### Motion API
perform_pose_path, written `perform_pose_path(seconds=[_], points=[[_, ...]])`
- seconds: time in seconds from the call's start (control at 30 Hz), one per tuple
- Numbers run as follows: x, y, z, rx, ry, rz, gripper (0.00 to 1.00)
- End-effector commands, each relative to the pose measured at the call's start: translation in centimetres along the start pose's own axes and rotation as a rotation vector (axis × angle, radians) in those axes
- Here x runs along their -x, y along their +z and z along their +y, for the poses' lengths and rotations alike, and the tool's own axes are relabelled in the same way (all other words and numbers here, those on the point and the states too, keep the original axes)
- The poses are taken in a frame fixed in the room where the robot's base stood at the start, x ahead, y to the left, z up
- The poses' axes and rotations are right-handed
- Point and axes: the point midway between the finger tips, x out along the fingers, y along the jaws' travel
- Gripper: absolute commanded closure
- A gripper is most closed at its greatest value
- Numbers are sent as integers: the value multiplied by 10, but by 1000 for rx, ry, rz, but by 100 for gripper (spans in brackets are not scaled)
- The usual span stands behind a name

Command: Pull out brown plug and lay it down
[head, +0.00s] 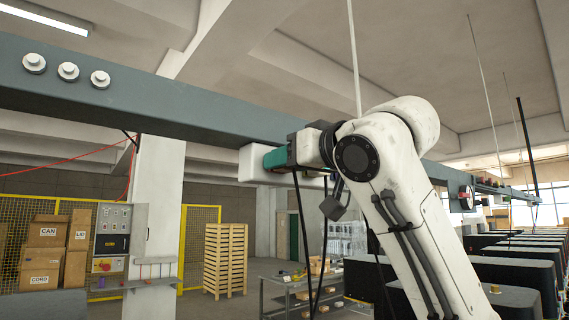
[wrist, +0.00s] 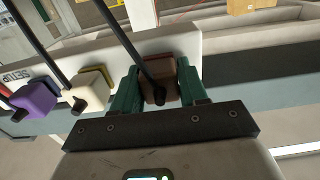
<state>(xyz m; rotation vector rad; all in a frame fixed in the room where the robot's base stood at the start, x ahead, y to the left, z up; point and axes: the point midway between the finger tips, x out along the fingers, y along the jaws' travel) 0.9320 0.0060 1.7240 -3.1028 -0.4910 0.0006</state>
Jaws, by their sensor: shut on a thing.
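The brown plug (wrist: 158,72) sits between the two teal fingers of my gripper (wrist: 157,66) in the wrist view, with a dark cable running from it to the upper left. My gripper is shut on it. The plug is up against the white socket box (wrist: 185,42); whether its pins are in the box is hidden. In the head view my gripper (head: 275,158) is at the white box (head: 250,165) under the long grey beam, and its fingers hide the brown plug.
A cream plug (wrist: 90,93) and a purple plug (wrist: 36,101) sit left of my gripper on the same box, with cables hanging close. The grey beam (head: 180,108) runs above. A metal cart (head: 285,295) with several items stands below. Stacked pallets (head: 225,258) are farther back.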

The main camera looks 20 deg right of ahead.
Motion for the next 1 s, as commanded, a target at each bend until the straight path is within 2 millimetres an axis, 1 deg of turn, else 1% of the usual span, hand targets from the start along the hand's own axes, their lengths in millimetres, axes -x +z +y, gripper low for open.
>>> perform_pose_path(seconds=[0.03, 0.2, 0.43, 1.0], points=[[0, 0, 0, 0, 0, 0, 84], [0, 0, 0, 0, 0, 0, 100], [2, 0, 0, 0, -1, 1, 100], [23, 0, 0, 0, -1, 1, 100]])
